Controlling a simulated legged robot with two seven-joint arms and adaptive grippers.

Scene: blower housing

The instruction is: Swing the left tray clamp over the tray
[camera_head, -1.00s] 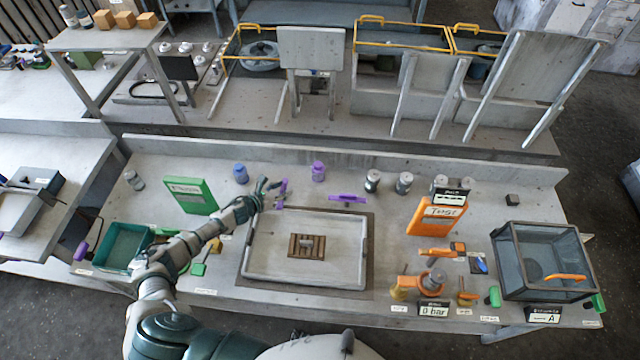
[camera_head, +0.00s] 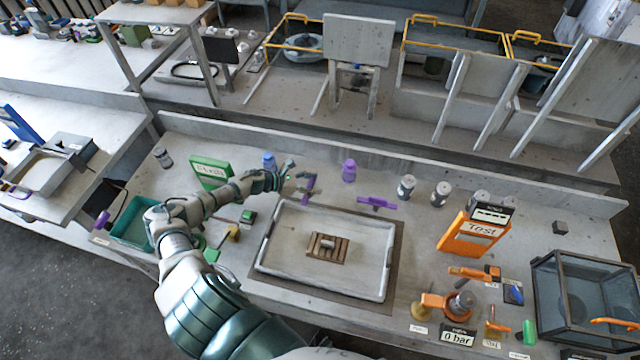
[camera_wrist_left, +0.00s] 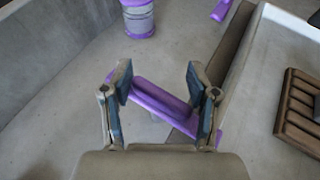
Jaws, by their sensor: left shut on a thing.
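The left tray clamp (camera_head: 308,188) is a purple bar near the back left corner of the grey tray (camera_head: 320,287). My left gripper (camera_head: 291,182) is at this clamp. In the left wrist view the gripper (camera_wrist_left: 160,88) is shut on the clamp's purple handle (camera_wrist_left: 158,97), which lies between the two fingers. The lower end of the clamp runs past the right finger beside the tray's edge (camera_wrist_left: 240,85); it does not appear to lie over the tray. A second purple clamp (camera_head: 377,203) lies behind the tray. My right gripper is not in view.
A slatted brown block (camera_head: 328,247) sits in the tray. A purple bottle (camera_head: 349,170) and a blue bottle (camera_head: 269,161) stand behind. A green panel (camera_head: 210,172) stands at the left. An orange test panel (camera_head: 470,235) and a glass box (camera_head: 585,290) are at the right.

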